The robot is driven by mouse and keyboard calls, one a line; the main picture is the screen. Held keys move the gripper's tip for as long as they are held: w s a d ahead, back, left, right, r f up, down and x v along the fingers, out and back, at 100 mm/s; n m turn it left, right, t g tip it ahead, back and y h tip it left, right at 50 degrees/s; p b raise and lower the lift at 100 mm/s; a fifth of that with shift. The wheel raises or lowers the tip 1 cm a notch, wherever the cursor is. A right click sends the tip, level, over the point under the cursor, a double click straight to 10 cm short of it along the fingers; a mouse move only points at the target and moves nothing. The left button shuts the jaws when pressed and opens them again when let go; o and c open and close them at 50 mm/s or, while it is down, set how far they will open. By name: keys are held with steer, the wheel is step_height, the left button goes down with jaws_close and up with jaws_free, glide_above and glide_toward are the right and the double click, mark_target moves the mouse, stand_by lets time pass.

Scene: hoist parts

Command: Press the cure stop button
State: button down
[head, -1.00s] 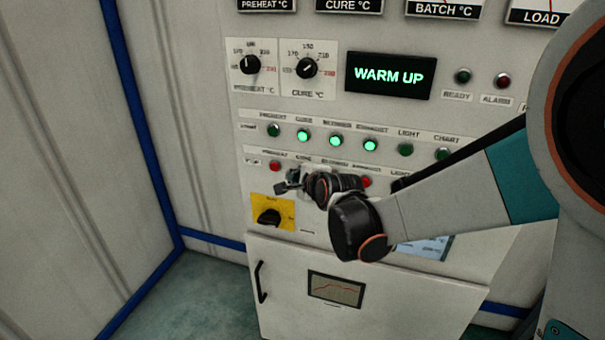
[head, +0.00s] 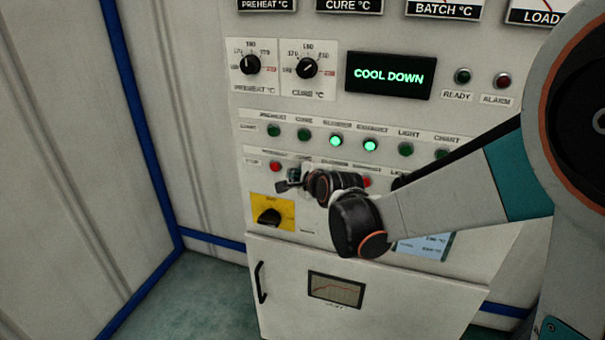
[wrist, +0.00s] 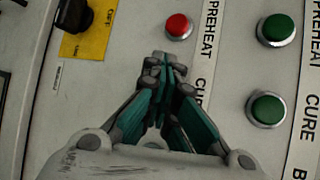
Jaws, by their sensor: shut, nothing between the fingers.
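My gripper (head: 291,180) is shut and empty, with its fingertips against or very close to the panel at the cure place in the lower, stop row. In the wrist view my gripper (wrist: 166,66) hides the cure stop button; only part of the "CURE" label shows beside the fingers. I cannot see whether the button is pressed in. The green cure start button (head: 304,134) is unlit; it also shows in the wrist view (wrist: 267,108). The display (head: 389,75) reads "COOL DOWN".
The red preheat stop button (head: 275,167) is just left of my gripper. The yellow-plated rotary switch (head: 270,215) is below left. The blower and exhaust start buttons (head: 353,143) are lit green. A cabinet door with a handle (head: 259,282) is below.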

steer(key=shift+s, duration=0.1)
steer(key=shift+s+a, duration=0.3)
steer(key=shift+s, duration=0.45)
steer(key=shift+s+a, duration=0.3)
steer(key=shift+s, duration=0.5)
steer(key=shift+s+a, duration=0.25)
steer(key=shift+s, duration=0.55)
steer(key=shift+s+a, duration=0.3)
steer(key=shift+s, duration=0.5)
steer(key=shift+w, duration=0.1)
